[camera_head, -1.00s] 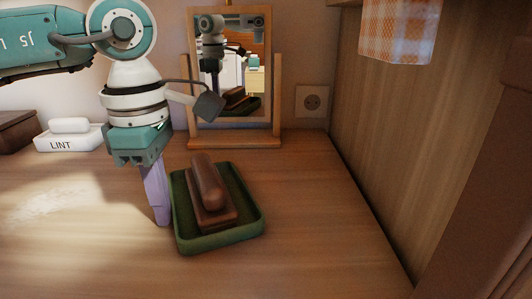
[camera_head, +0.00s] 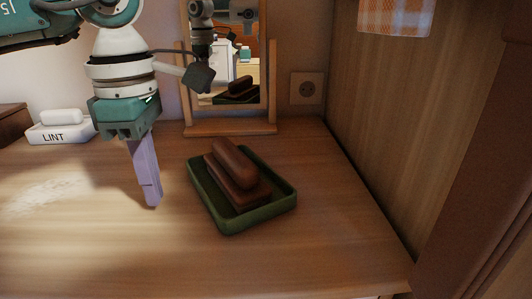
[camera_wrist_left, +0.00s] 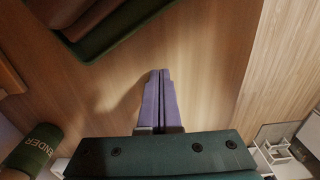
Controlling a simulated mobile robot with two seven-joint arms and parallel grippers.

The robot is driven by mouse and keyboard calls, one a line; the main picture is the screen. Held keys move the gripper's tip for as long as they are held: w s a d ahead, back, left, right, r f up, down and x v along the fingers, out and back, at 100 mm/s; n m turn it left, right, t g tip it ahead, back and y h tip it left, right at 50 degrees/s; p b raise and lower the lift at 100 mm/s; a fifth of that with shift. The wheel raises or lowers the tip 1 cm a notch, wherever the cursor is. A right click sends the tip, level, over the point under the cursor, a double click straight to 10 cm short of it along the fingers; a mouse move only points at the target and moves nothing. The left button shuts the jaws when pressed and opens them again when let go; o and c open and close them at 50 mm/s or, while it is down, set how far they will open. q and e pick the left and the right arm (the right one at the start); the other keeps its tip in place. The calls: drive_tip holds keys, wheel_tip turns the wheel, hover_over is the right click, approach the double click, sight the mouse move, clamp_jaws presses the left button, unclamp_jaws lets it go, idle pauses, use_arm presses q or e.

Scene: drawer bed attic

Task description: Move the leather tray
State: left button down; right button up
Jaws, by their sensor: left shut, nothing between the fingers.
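The leather tray (camera_head: 228,222) is a dark green, low-rimmed tray on the wooden top, turned at an angle. A brown block with a rounded handle (camera_head: 236,168) lies in it. The tray's edge (camera_wrist_left: 118,40) also shows at the top left of the left wrist view. My left gripper (camera_head: 152,203) points down to the left of the tray, apart from it. Its purple fingers are shut with nothing between them, as the left wrist view (camera_wrist_left: 161,75) shows. My right gripper is not in view.
A wooden-framed mirror (camera_head: 230,128) stands behind the tray. A white LINT box (camera_head: 60,133) and a dark brown box (camera_head: 12,127) are at the back left. A wooden side wall (camera_head: 400,130) bounds the right. The front and left of the top are clear.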

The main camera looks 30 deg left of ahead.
use_arm(q)
wheel_tip(320, 180, up, 8)
drive_tip(key=m+t+y+b, duration=0.1)
drive_tip(key=m+b, duration=0.1)
drive_tip(key=m, duration=0.6)
hover_over(212, 137)
drive_tip(key=s+a, duration=0.1)
drive_tip(key=s, duration=0.1)
drive_tip(key=w+a+r+m+t+y, duration=0.1)
drive_tip(key=w+a+m+y, duration=0.1)
drive_tip(key=w+m, duration=0.4)
drive_tip(key=b+x, duration=0.2)
drive_tip(key=x, duration=0.7)
drive_tip(key=shift+a+f, duration=0.1)
drive_tip(key=shift+s, duration=0.2)
drive_tip(key=shift+s+d, duration=0.2)
drive_tip(key=shift+d, duration=0.25)
drive_tip(key=shift+s+d+p, duration=0.5)
drive_tip(key=shift+s+d, duration=0.45)
drive_tip(key=shift+d, duration=0.1)
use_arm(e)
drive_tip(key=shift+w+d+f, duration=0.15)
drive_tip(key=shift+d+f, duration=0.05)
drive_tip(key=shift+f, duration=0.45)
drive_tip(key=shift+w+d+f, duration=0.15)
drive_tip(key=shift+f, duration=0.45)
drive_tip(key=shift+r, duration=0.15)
